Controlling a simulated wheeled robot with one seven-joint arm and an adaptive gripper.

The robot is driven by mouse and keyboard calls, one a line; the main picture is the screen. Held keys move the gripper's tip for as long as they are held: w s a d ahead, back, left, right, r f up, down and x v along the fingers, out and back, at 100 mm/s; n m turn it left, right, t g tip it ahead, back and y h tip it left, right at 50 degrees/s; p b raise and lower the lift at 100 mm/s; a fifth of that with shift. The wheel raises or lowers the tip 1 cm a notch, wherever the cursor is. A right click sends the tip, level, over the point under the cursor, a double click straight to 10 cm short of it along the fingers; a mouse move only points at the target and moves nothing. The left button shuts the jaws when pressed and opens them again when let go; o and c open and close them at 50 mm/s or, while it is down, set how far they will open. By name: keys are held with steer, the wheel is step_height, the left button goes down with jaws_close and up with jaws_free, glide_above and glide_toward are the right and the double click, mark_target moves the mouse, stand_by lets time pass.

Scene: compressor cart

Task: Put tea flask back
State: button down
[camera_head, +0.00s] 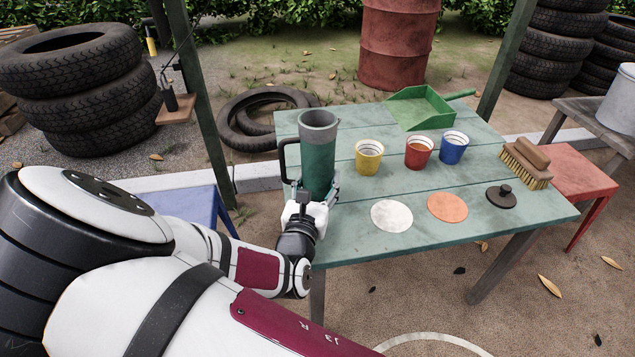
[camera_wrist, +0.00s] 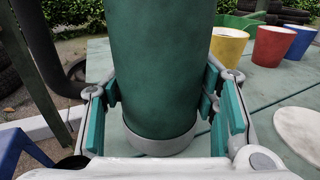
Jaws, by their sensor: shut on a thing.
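The tea flask (camera_head: 318,160) is a tall green cylinder with a grey top band and a dark handle on its left side. It stands upright at the left end of the green table (camera_head: 375,246). My gripper (camera_head: 313,188) is shut on the lower part of the flask from the near side. In the wrist view the flask (camera_wrist: 160,75) fills the middle, with my gripper's teal-padded fingers (camera_wrist: 160,105) on both sides of it. The flask's grey base ring shows low between the fingers. I cannot tell whether the base touches the table.
Yellow (camera_head: 368,158), red (camera_head: 418,153) and blue (camera_head: 453,149) cups stand right of the flask. A white disc (camera_head: 392,216), an orange disc (camera_head: 447,207), a black lid (camera_head: 501,197), a brush (camera_head: 527,163) and a green dustpan (camera_head: 422,110) also lie on the table.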

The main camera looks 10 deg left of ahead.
steer(key=c, duration=0.6)
jaws_free()
steer(key=shift+f, duration=0.1)
steer(key=shift+c, duration=0.2)
steer(key=shift+s, duration=0.2)
steer(key=s+p, duration=0.1)
steer(key=s, duration=0.3)
steer(key=s+a+p, duration=0.1)
steer(key=s, duration=0.2)
steer(key=s+p, duration=0.1)
steer(key=s, duration=0.3)
steer(key=shift+s+a, duration=0.15)
steer(key=shift+s, duration=0.15)
